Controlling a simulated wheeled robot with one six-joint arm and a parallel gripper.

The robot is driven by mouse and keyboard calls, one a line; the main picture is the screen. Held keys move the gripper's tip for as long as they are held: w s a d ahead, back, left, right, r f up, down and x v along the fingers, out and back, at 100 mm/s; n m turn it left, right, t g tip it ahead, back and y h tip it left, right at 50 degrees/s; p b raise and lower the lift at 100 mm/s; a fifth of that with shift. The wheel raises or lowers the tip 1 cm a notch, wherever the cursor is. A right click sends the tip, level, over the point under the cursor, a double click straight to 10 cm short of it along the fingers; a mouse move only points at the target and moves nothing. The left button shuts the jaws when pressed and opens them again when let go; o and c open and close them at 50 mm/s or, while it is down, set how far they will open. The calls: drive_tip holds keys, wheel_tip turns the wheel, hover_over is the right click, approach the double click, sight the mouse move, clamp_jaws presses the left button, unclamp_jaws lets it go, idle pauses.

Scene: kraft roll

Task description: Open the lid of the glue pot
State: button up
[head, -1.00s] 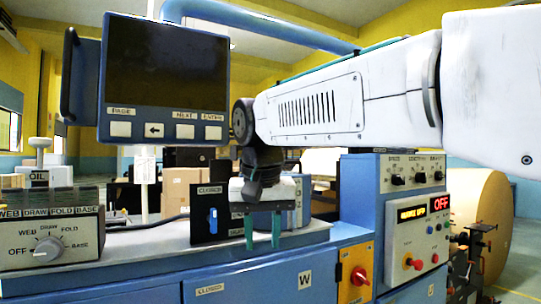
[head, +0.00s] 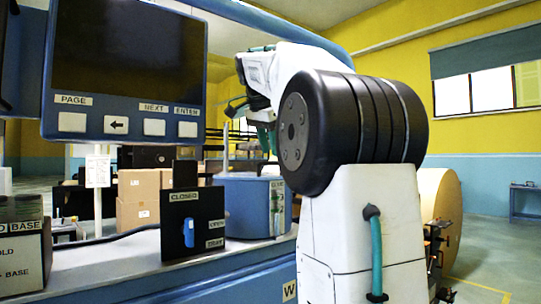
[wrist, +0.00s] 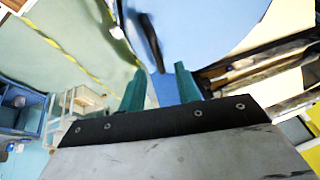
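A blue container (head: 246,204) stands on the grey bench top behind the switch plate in the head view. It looks like the glue pot; its side label is partly hidden by my arm and I cannot read it fully. A thin upright rod rises at its left. I cannot tell its lid state. My gripper (head: 266,138) is above and beyond it, mostly hidden behind my arm. In the wrist view, my gripper (wrist: 160,72) has its two teal fingers apart with nothing held. A blurred dark bar (wrist: 150,42) and a blue surface (wrist: 205,25) lie beyond the fingertips.
A black switch plate (head: 190,225) with a blue toggle stands at the bench front. A screen panel (head: 122,75) with buttons hangs at the upper left. A paper roll (head: 440,205) is on the right. Cardboard boxes (head: 140,195) are behind the bench.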

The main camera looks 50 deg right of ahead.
drive_tip(key=shift+x, duration=1.45)
clamp_jaws()
drive_tip(key=shift+r, duration=0.1)
